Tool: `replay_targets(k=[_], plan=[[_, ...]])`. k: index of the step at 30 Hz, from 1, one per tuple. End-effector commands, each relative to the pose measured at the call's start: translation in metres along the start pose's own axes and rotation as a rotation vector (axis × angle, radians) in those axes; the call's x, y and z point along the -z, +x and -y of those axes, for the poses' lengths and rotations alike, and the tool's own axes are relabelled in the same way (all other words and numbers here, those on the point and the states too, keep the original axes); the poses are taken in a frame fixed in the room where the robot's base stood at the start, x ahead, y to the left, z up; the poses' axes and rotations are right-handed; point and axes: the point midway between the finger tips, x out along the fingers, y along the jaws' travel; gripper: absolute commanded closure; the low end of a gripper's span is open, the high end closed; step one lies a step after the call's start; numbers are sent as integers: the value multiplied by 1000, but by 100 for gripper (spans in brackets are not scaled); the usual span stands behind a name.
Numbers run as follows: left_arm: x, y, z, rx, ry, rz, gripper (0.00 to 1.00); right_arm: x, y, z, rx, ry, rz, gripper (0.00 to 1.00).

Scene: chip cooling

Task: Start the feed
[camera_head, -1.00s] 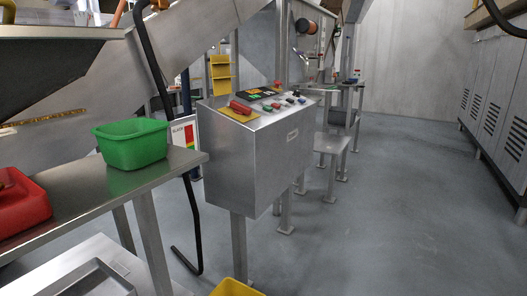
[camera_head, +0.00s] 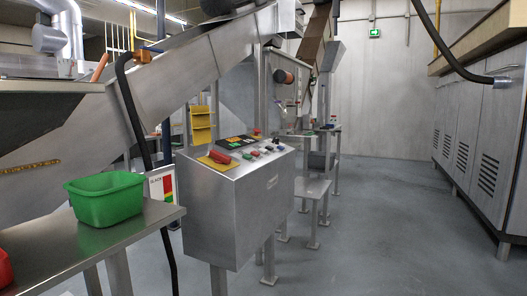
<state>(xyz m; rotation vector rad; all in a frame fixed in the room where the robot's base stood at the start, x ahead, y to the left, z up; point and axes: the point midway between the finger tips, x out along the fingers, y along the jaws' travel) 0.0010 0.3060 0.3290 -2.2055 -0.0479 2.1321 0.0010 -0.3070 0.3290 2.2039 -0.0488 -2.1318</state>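A steel control cabinet (camera_head: 238,213) on legs stands near the middle of the head view. Its sloped top carries a dark panel with small lit displays (camera_head: 236,142) and several small buttons (camera_head: 262,150) in red, green and blue. A red object (camera_head: 220,157) lies on a yellow plate at the panel's left end. I cannot read any labels on the buttons. Neither of my grippers shows in the view.
A green bin (camera_head: 107,199) sits on a steel table (camera_head: 125,232) at the left, with part of a red bin (camera_head: 5,268) at the edge. A sloped conveyor (camera_head: 150,75) rises behind. Steel lockers (camera_head: 480,140) line the right. The grey floor (camera_head: 375,230) between is clear.

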Motion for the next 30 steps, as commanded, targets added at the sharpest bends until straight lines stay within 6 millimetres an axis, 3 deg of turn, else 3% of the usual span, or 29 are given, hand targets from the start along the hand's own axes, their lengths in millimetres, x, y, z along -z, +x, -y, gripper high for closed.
replay_targets(k=[1,8,30], plan=[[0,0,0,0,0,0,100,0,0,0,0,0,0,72],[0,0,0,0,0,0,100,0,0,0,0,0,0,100],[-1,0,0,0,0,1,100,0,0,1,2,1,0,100]])
